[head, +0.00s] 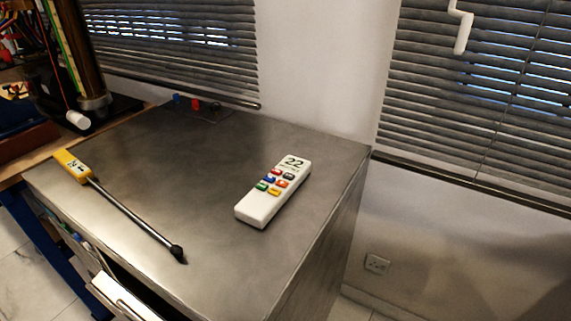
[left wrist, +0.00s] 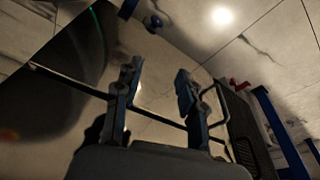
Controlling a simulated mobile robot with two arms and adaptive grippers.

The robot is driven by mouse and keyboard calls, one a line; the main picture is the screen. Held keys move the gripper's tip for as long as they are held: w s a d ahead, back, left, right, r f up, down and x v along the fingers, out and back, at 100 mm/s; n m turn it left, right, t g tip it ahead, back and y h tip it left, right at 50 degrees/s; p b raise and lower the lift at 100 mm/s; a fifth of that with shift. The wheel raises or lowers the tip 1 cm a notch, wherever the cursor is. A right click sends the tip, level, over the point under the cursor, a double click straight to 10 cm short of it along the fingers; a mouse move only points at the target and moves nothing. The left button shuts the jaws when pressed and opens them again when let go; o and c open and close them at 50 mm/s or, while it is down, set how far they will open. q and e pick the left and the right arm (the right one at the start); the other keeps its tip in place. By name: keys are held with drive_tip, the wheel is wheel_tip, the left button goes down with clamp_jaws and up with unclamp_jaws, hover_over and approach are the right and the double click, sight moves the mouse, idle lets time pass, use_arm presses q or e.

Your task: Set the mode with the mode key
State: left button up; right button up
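A white remote-like device (head: 273,191) lies on the metal cabinet top (head: 190,200), right of its middle. Its small display (head: 294,162) reads 22. Below the display are several coloured keys (head: 275,182) in red, blue, green, orange, yellow and dark grey. I cannot read which one is the mode key. A yellow-handled probe (head: 73,166) with a small display and a long black rod lies at the left of the top. My left gripper (left wrist: 158,92) shows in the left wrist view, its two fingers apart with nothing between them. Neither gripper shows in the head view.
Small blue and red parts (head: 195,104) sit at the back of the cabinet top. A drawer (head: 122,298) stands open at the front left. A wooden bench with equipment (head: 92,98) adjoins on the left. The middle of the top is clear.

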use_arm(q)
drive_tip(key=shift+s+a+f, duration=0.1)
drive_tip(key=shift+s+a, duration=0.1)
drive_tip(key=shift+d, duration=0.1)
drive_tip(key=c, duration=0.7)
clamp_jaws()
drive_tip(key=shift+w, duration=0.1)
drive_tip(key=shift+w+d, duration=0.1)
idle(0.3)
